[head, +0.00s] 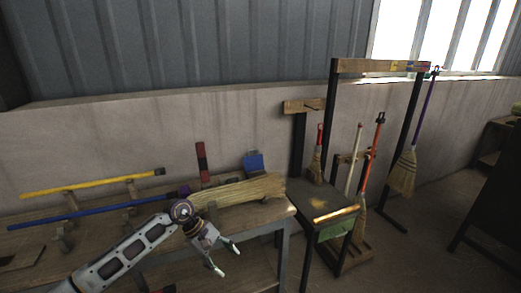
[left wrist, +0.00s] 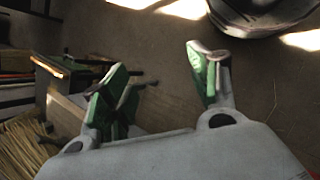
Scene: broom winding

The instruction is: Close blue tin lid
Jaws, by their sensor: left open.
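A small blue item (head: 254,161), apparently the blue tin with its lid raised, stands at the back of the workbench, behind a straw broom head. Its lower part is hidden by the straw, and I cannot make out the lid's hinge or exact angle. My left gripper (head: 228,259) is open and empty, in front of the workbench's edge and well apart from the blue item. In the left wrist view its two fingers (left wrist: 160,75) are spread over bare floor; the blue item does not show there. My right gripper is not in view.
The straw broom head (head: 237,190) lies on the workbench (head: 262,220), with a blue handle (head: 85,212) and a yellow handle (head: 90,184) to the left. A dark red post (head: 201,163) stands beside the blue item. A small table (head: 318,205) and hanging brooms (head: 404,172) are to the right.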

